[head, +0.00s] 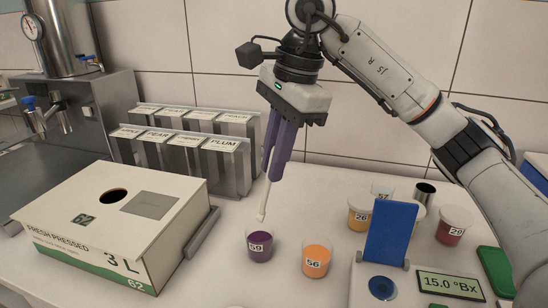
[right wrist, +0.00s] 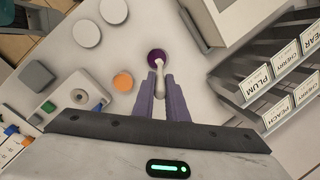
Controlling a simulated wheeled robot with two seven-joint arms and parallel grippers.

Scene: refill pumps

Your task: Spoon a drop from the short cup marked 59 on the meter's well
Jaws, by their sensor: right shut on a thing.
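The short cup marked 59 (head: 259,247) holds something dark purple and stands upright, open, on the counter; the right wrist view shows it too (right wrist: 155,54). My right gripper (head: 271,168) points down, shut on a pale spoon (head: 263,203). The spoon's lower end hangs just above the cup's rim in the head view and overlaps the cup's opening in the right wrist view; I cannot tell whether it carries liquid. The meter (head: 418,297) is at the lower right, with its blue lid (head: 391,235) raised and its well (head: 382,288) uncovered. Its display reads 15.0 °Bx. My left gripper is out of view.
An orange cup marked 56 (head: 317,262) stands right of cup 59. A "Fresh Pressed" box (head: 100,232) is at left; labelled dispensers (head: 228,172) stand behind.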

